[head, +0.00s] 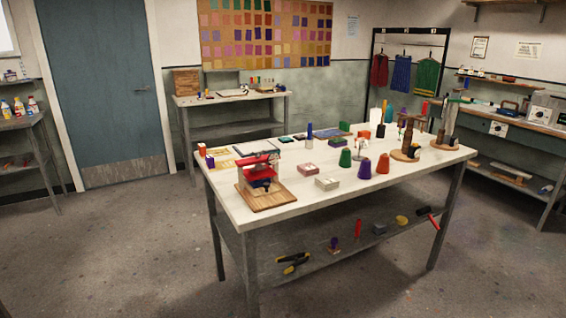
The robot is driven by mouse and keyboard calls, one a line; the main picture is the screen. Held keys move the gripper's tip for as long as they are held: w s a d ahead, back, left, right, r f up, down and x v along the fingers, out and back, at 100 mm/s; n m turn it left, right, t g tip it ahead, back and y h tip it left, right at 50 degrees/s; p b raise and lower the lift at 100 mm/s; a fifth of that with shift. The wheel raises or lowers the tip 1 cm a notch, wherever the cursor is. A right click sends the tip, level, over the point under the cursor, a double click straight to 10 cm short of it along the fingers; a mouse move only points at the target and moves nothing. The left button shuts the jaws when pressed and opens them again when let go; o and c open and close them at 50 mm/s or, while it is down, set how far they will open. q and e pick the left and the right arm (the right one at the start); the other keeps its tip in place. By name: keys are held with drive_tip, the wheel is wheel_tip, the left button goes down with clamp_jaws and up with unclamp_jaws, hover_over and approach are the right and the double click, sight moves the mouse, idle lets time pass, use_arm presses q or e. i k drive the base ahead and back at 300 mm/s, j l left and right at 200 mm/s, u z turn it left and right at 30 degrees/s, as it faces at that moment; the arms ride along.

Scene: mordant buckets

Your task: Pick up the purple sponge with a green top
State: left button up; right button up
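A small block with a green top (364,135) sits on the white worktable (285,205), behind the cones. Its lower part looks dark purple, but it is too small to be sure it is the sponge. Neither of my grippers is in view.
A red press on a wooden base (266,196) occupies the table's front left. Tools lie on the lower shelf (300,251). The floor (120,250) left of the table is clear.

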sight(338, 143)
drive_tip(key=i+l+z, duration=0.1)
drive_tip(key=i, duration=0.55)
drive_tip(key=i+l, duration=0.1)
drive_tip(key=i, duration=0.55)
drive_tip(key=l+u, duration=0.1)
drive_tip(key=u, duration=0.25)
drive_tip(key=l+u, duration=0.15)
drive_tip(key=u, duration=0.25)
drive_tip(key=l+u, duration=0.1)
drive_tip(key=u, duration=0.25)
